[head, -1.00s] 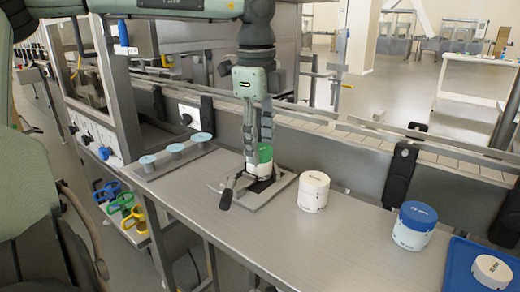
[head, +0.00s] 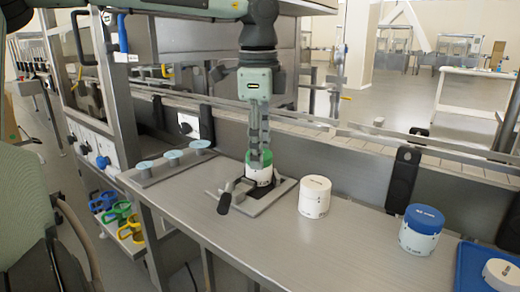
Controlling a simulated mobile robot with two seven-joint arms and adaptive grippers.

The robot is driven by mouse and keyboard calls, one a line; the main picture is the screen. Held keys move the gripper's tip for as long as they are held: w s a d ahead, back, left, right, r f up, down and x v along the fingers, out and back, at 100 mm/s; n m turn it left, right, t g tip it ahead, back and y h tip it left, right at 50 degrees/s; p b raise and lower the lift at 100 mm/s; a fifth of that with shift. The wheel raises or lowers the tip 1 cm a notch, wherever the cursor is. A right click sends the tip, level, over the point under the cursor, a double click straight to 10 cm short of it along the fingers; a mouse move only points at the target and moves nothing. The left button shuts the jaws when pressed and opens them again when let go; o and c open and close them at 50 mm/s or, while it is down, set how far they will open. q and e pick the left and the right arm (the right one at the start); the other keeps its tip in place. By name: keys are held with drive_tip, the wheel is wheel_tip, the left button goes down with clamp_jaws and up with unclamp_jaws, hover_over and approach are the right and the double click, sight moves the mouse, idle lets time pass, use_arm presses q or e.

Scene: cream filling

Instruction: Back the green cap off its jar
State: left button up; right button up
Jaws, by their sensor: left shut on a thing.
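The jar (head: 259,178) is white and stands upright in a clamp fixture (head: 245,205) with a dark lever, on the steel bench. Its green cap (head: 266,157) sits on top of it. My left gripper (head: 259,160) points straight down from above and is shut on the green cap. The fingers hide part of the cap, so I cannot tell whether there is a gap between cap and jar. My right gripper is not in the head view.
A white-lidded jar (head: 314,196) and a blue-lidded jar (head: 420,230) stand to the right. A blue tray (head: 472,266) with a white lid (head: 500,274) is at the right edge. Several pale discs (head: 172,157) sit on a plate to the left. The front bench is clear.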

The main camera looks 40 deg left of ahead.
use_arm(q)
drive_tip(key=shift+f+n+b, duration=0.1)
drive_tip(key=shift+n+b, duration=1.75)
drive_tip(key=shift+n, duration=0.55)
drive_tip(key=shift+w+r, duration=0.1)
drive_tip(key=shift+r, duration=0.1)
drive_tip(key=shift+r+p, duration=0.35)
drive_tip(key=shift+r, duration=0.05)
drive_tip(key=shift+r+p, duration=0.5)
drive_tip(key=shift+r, duration=0.5)
